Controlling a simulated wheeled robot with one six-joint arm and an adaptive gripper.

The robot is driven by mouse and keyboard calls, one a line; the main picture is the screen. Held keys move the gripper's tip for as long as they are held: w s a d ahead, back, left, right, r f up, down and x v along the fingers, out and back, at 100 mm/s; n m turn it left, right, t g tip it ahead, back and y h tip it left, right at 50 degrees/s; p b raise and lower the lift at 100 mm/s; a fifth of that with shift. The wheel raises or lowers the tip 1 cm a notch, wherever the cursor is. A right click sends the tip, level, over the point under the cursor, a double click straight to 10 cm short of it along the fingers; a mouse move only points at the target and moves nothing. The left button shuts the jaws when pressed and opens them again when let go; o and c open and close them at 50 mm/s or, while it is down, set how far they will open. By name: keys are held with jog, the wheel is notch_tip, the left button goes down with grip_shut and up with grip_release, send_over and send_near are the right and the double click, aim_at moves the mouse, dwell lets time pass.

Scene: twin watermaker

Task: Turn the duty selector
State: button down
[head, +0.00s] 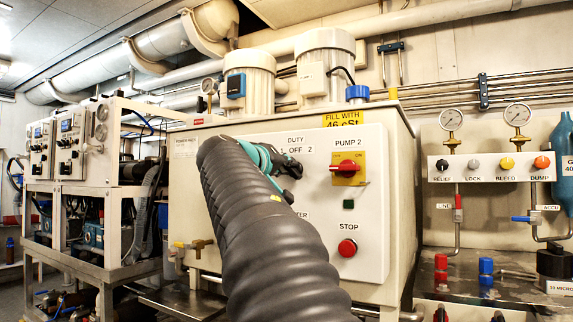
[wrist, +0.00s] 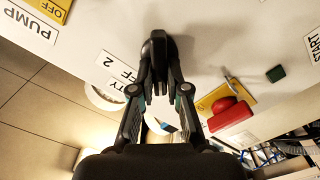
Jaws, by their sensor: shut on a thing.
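The duty selector is on the cream panel (head: 345,215) under the DUTY label (head: 295,141), with "OFF" and "2" marks beside it. My gripper (head: 291,181) covers most of it in the head view. In the wrist view my gripper (wrist: 158,82) has its two fingers closed in on a dark knob (wrist: 158,45) at the panel face, which I take for the selector. The "2" mark (wrist: 118,68) shows to its left there.
A yellow plate with a red switch (head: 349,167) under PUMP 2, a green button (head: 348,204) and a red stop button (head: 347,248) sit to the right.

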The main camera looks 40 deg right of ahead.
jog(key=shift+n, duration=0.3)
jog(key=c, duration=1.2)
grip_release()
jog(key=shift+o, duration=0.2)
jog(key=shift+a, duration=0.15)
jog(key=v, duration=1.1)
jog(key=shift+s+a, duration=0.2)
jog(key=shift+a, duration=0.15)
